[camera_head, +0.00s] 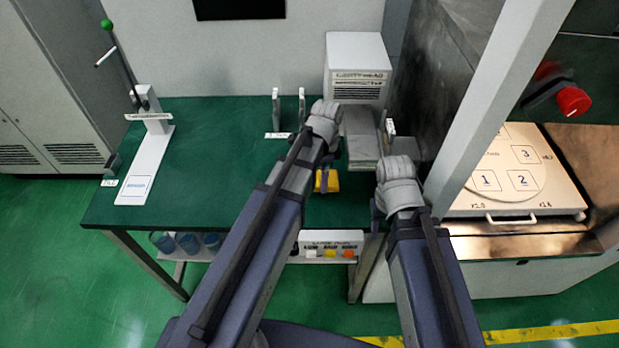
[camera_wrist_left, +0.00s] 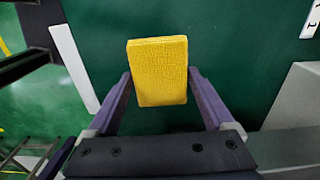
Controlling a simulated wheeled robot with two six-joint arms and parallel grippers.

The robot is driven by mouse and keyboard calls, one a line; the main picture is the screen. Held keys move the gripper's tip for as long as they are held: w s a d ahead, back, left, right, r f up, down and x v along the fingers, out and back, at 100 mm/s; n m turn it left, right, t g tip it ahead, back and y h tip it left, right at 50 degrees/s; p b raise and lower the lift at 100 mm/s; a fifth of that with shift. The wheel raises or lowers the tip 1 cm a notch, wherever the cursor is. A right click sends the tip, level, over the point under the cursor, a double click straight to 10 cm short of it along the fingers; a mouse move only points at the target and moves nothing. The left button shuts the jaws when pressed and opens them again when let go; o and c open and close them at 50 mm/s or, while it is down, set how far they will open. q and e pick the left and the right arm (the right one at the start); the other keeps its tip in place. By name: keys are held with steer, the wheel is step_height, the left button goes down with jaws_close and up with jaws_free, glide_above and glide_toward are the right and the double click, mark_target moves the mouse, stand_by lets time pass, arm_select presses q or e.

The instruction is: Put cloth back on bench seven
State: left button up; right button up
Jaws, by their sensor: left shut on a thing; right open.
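The yellow cloth (camera_head: 327,184), a folded rectangular block, hangs below my left gripper (camera_head: 327,172) at the front right of the green bench (camera_head: 225,150). In the left wrist view the cloth (camera_wrist_left: 157,70) sits between the two purple fingers of my left gripper (camera_wrist_left: 160,82), which is shut on it. The green bench top (camera_wrist_left: 235,60) lies behind it; whether the cloth touches the top I cannot tell. My right gripper (camera_head: 378,208) is open and empty off the bench's right front corner, largely hidden by its own wrist.
A white stand (camera_head: 147,165) with a green-knobbed lever is on the bench's left. A white vented box (camera_head: 357,70) stands at the back right. Below is a shelf with blue cups (camera_head: 188,243) and small coloured blocks (camera_head: 330,253). A pale post (camera_head: 500,95) rises right. The bench's middle left is clear.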

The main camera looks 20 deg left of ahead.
arm_select(q)
steer(key=a+r+p, duration=0.1)
steer(key=r+p, duration=0.1)
steer(key=a+r+p, duration=0.1)
steer(key=r+p, duration=0.1)
steer(key=w+a+r+p, duration=0.1)
steer(key=r+p, duration=0.1)
steer(key=r, duration=0.1)
steer(key=shift+a, duration=0.15)
step_height(320, 180, down, 11)
steer(key=b, duration=1)
steer(key=shift+r, duration=0.35)
steer(key=o, duration=0.9)
